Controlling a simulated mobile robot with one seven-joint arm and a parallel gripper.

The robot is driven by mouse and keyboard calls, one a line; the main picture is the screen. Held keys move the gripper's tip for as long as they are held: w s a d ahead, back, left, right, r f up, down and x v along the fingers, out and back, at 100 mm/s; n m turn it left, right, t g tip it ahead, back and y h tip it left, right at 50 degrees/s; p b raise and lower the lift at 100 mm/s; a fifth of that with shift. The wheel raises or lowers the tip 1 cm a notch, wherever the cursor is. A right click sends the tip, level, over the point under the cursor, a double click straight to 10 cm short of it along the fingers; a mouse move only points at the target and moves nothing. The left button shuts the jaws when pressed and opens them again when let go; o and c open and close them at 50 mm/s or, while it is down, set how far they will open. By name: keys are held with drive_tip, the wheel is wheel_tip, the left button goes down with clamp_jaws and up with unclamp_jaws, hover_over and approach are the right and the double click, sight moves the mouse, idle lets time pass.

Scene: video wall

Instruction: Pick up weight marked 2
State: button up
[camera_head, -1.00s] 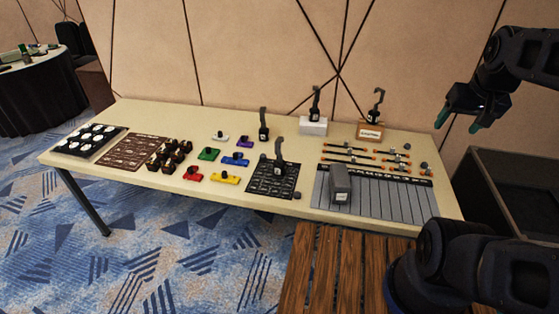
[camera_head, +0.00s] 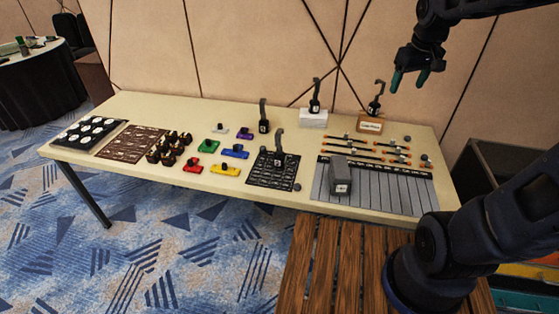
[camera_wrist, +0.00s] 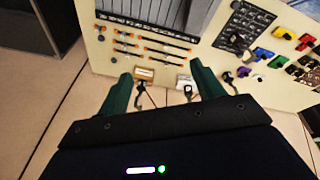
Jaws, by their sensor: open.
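Several dark weights with tall hooked handles stand on the table; their numbers are too small to read, so I cannot tell which is marked 2. One weight (camera_head: 264,125) stands at the table's back, one (camera_head: 315,105) on a white block, one (camera_head: 375,110) on a brown box, and one (camera_head: 278,159) on a black grid mat. My gripper (camera_head: 409,82) is open and empty, above and right of the brown-box weight in the head view. In the wrist view, the brown-box weight (camera_wrist: 140,97) and white-block weight (camera_wrist: 187,91) appear between the green fingers (camera_wrist: 163,85).
The cream table (camera_head: 222,190) also holds coloured knobbed blocks (camera_head: 235,152), orange-ended rods (camera_head: 370,148), a grey block (camera_head: 340,178) on a striped grey board (camera_head: 400,196), and a brown board (camera_head: 125,147) at left. A wall stands close behind; a dark bin (camera_head: 500,165) is at right.

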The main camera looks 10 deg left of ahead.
drive_tip(key=w+a+f+n, duration=0.3)
drive_tip(key=w+a, duration=0.3)
drive_tip(key=a, duration=0.3)
drive_tip(key=n+g, duration=0.3)
drive_tip(key=n, duration=0.5)
approach(279, 131)
drive_tip(key=shift+s+d, duration=0.25)
drive_tip(key=shift+s, duration=0.05)
wheel_tip(279, 131, down, 5)
drive_tip(key=shift+w+a+f, duration=0.1)
drive_tip(key=shift+w+f, duration=0.05)
drive_tip(key=shift+f, duration=1.2)
drive_tip(key=shift+w+a+f, duration=0.1)
drive_tip(key=shift+a+f, duration=0.05)
drive_tip(key=shift+f, duration=1.25)
clamp_jaws()
